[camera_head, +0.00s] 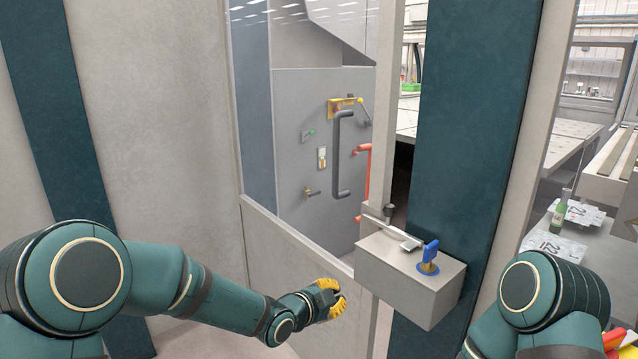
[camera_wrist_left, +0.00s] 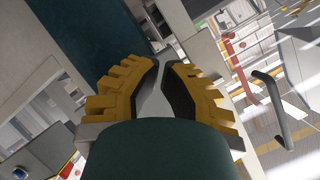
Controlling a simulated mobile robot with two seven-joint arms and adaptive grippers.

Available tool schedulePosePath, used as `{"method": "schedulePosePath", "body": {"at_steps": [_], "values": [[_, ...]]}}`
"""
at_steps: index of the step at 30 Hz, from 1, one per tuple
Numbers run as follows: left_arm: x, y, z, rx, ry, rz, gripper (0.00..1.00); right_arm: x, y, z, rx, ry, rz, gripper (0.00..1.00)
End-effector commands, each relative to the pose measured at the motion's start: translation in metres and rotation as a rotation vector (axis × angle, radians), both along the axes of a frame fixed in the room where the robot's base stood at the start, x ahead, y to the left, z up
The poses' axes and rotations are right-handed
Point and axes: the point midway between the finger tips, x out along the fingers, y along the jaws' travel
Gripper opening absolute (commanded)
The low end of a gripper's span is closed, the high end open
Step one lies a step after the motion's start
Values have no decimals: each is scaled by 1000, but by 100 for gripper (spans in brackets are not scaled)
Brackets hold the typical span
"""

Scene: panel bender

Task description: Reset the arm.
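My left arm (camera_head: 225,305) reaches in from the left, bent low and stretched to the middle. My left gripper (camera_head: 335,298) has yellow toothed fingers and is in front of the low grey panel, left of and below the grey box. In the left wrist view the two fingers (camera_wrist_left: 165,72) stand a little apart, with a narrow gap and nothing held between them.
The grey box (camera_head: 405,290) carries a blue key-like handle (camera_head: 430,252) and a flat metal latch (camera_head: 395,232). Behind the window, a grey door has a black handle (camera_head: 338,155) and a red handle (camera_head: 366,180). A dark teal post (camera_head: 465,120) stands right of it.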

Motion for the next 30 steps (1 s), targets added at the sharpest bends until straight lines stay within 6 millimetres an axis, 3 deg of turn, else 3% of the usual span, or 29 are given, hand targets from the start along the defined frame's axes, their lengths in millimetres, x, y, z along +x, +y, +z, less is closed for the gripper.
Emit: {"method": "schedulePosePath", "body": {"at_steps": [1,6,9,13,18,21,30], "values": [[-12,16,-34,-35,132,63,0,0,0,0,0,0,0,0],[-65,64,-128,-169,558,322,0,0,0,0,0,0,0,0],[-108,91,-176,-245,801,504,0,0,0,0,0,0,0,0],[-171,120,-223,-334,1086,756,0,0,0,0,0,0,0,0],[-239,142,-254,-411,1337,1028,0,0,0,0,0,0,0,0],[-262,148,-261,-432,1410,1120,0,0,0,0,0,0,0,0],[-271,151,-264,-443,1442,1164,0,0,0,0,0,0,0,0]]}}
